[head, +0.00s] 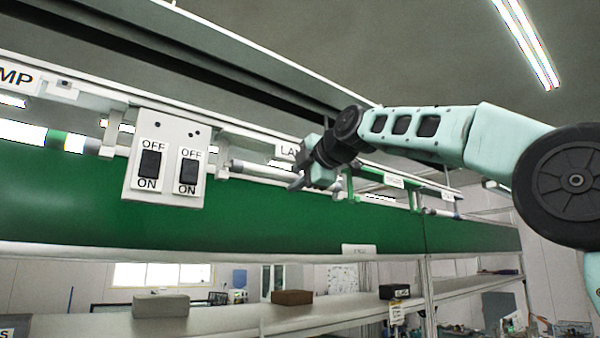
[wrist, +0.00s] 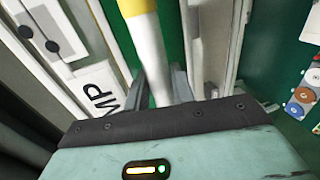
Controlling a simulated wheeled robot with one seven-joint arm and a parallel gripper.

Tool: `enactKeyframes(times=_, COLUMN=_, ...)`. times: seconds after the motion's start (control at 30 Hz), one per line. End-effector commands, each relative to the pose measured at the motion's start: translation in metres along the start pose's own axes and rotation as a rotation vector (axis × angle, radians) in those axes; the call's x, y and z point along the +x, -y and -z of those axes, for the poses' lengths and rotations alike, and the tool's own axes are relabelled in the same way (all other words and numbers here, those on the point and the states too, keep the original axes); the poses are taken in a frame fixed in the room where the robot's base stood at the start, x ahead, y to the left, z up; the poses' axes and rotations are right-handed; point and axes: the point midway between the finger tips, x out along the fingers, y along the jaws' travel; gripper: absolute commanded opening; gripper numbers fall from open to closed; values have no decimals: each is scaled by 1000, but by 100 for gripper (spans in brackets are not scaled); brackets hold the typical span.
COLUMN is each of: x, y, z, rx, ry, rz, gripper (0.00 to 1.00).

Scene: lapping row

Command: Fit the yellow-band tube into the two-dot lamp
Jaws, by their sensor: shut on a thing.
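My gripper (head: 298,184) is shut on the yellow-band tube, a white tube (wrist: 149,55) with a yellow band (wrist: 133,7) at the top of the wrist view. My gripper's fingers (wrist: 161,84) sit on either side of it. In the head view the pale tube (head: 262,170) runs left from my gripper, close to a white bracket (head: 224,158) under the lamp rail; I cannot tell whether it touches. Its band does not show there. The switch box (head: 135,185) carries one dot above the left switch and two above the right switch (head: 189,172).
A lit tube with a green band (head: 57,139) hangs at the left, and another green-band tube (head: 366,173) is right of my gripper. A long green panel (head: 300,222) lies behind. Below, a shelf (head: 240,318) holds several boxes. The wrist view shows a white plate with two dark spots (wrist: 38,32).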

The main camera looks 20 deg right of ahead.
Motion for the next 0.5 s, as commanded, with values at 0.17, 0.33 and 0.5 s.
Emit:
enactKeyframes(times=0.17, x=10, y=-4, z=1, rx=-1, ry=-1, rz=0, gripper=0)
enactKeyframes(times=0.33, x=15, y=4, z=0, rx=-1, ry=0, rz=-1, gripper=0)
enactKeyframes(times=0.5, x=15, y=7, z=0, rx=-1, ry=0, rz=-1, gripper=0)
